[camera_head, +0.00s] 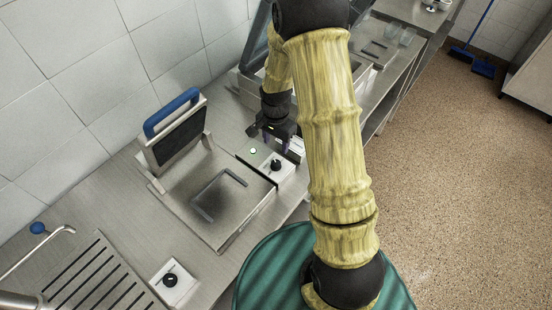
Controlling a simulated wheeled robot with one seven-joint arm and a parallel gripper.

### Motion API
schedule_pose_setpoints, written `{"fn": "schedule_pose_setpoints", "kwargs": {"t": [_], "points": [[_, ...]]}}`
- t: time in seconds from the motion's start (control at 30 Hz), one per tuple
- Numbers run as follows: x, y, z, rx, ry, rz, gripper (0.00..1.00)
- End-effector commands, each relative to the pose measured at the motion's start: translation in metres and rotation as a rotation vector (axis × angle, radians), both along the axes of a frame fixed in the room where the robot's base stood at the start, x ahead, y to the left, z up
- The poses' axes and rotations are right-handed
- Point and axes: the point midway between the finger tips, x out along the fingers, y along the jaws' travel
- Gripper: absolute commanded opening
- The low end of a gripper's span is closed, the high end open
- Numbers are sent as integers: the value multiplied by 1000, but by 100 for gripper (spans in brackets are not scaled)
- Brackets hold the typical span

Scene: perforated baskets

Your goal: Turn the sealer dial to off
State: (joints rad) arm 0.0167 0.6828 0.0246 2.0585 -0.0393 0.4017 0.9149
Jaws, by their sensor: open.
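The sealer (215,205) stands on the steel counter with its lid (180,138) raised, a blue handle on the lid's top edge. Its black dial (276,166) sits on a white plate on the right side of the sealer, with a small lit green light (253,150) beside it. The dial's exact setting is too small to read. My gripper (277,144) is open just behind and above the dial. It appears close to the dial, but I cannot tell whether it touches. My arm hides part of the counter behind it.
A second black dial (170,280) on a white plate is at the front left, near a slotted drainboard (95,285) and a tap (40,250). Another machine stands behind my arm. The tiled wall borders the left; the speckled floor at right is mostly clear.

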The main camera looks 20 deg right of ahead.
Motion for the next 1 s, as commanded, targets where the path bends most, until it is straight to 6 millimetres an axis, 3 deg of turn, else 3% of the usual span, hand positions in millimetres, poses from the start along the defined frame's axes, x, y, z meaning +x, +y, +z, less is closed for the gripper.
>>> {"fn": "schedule_pose_setpoints", "kwargs": {"t": [0.7, 1.0], "points": [[0, 0, -91, -1, 2, -1, 52], [0, 0, -108, 0, -1, 0, 52]]}}
